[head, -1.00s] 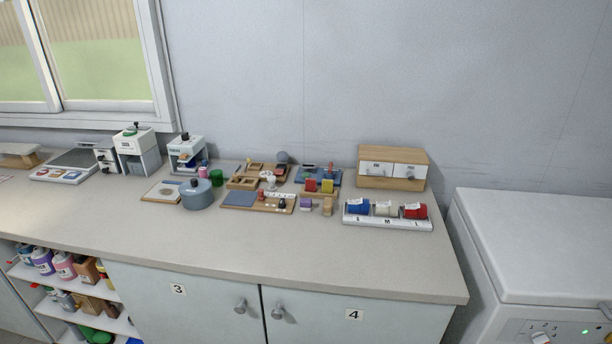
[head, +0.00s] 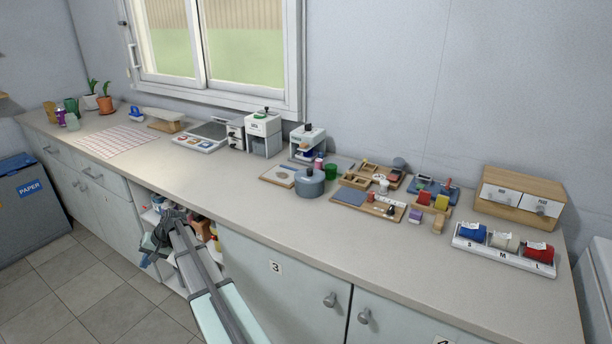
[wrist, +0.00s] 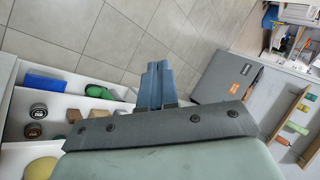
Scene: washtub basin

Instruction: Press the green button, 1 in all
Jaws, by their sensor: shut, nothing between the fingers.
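I cannot make out a green button for certain. My gripper (head: 147,260) is low in front of the counter, by the open shelf, away from both. In the wrist view its blue-grey fingers (wrist: 157,68) are shut together with nothing between them, above the tiled floor.
The open shelf (wrist: 95,100) with bottles and blocks is close beside my gripper. The counter's front strip (head: 250,205) is clear. A grey pot (head: 309,184), trays, a wooden drawer box (head: 519,195) and a spool rack (head: 505,258) stand farther right. A grey paper bin (head: 30,205) stands left.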

